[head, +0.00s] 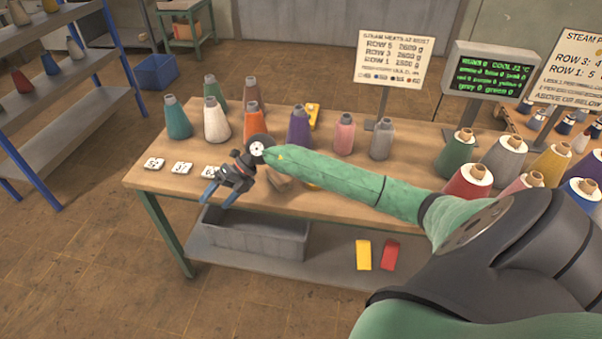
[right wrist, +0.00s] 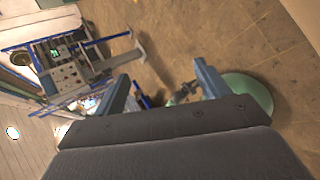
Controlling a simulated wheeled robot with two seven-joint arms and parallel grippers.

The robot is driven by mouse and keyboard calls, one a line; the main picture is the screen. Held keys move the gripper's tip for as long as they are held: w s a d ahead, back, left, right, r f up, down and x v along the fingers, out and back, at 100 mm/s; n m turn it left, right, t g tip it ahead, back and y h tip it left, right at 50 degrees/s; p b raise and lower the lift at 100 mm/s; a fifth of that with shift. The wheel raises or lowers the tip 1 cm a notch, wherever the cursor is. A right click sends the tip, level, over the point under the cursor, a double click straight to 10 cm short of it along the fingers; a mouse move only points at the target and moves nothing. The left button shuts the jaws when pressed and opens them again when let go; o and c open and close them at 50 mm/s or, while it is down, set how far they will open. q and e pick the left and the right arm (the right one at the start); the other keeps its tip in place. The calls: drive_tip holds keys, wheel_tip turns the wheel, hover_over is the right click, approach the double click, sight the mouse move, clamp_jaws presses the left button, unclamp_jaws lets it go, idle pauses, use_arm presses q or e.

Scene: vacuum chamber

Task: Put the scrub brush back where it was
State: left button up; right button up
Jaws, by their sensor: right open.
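My right gripper (head: 219,197) hangs at the table's front edge, left of centre, with its fingers pointing down and to the left. It is open, and in the right wrist view (right wrist: 162,90) its two blue-grey fingers stand apart with nothing between them but background. A tan, wood-coloured block (head: 279,184) lies on the table just right of the gripper, partly hidden by my right arm. It may be the scrub brush, but I cannot tell; no bristles show. My left gripper is not in view.
Several yarn cones, such as the orange one (head: 253,124), stand on the wooden table (head: 150,185). White number cards (head: 182,168) lie at its left front. A grey bin (head: 262,240) and yellow (head: 363,254) and red (head: 390,254) blocks are on the lower shelf. Signs stand behind.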

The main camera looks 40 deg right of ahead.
drive_tip(key=s+a+r+m+t+y, duration=0.1)
drive_tip(key=a+r+m+t+y, duration=0.2)
drive_tip(key=a+m+t+y, duration=0.45)
drive_tip(key=s+d+f+m+t+h, duration=0.25)
drive_tip(key=f+m+h, duration=0.35)
drive_tip(key=f, duration=0.5)
drive_tip(key=s+d+f+m+t+h, duration=0.1)
drive_tip(key=d+f+m+h, duration=0.2)
drive_tip(key=f+m+h, duration=0.5)
drive_tip(key=s+d+f+m+t+h, duration=0.1)
drive_tip(key=s+d+f+m+h, duration=0.15)
drive_tip(key=f+m, duration=0.7)
drive_tip(key=s+d+f+g+h, duration=0.1)
drive_tip(key=s+f+g, duration=0.2)
drive_tip(key=s+f, duration=0.5)
drive_tip(key=s+f+g, duration=0.2)
drive_tip(key=s+f, duration=0.3)
drive_tip(key=f, duration=0.6)
drive_tip(key=s+a+f+m+g, duration=0.1)
drive_tip(key=s+f+g, duration=0.2)
drive_tip(key=s, duration=0.7)
drive_tip(key=s+a+f+m+g, duration=0.1)
drive_tip(key=s+a+f+g, duration=0.1)
drive_tip(key=s+f, duration=0.5)
drive_tip(key=s+g, duration=0.1)
drive_tip(key=s, duration=0.2)
drive_tip(key=shift+s+a+f+m+g, duration=0.2)
drive_tip(key=shift+s+f+m+g, duration=0.1)
drive_tip(key=shift+s+f+g, duration=0.1)
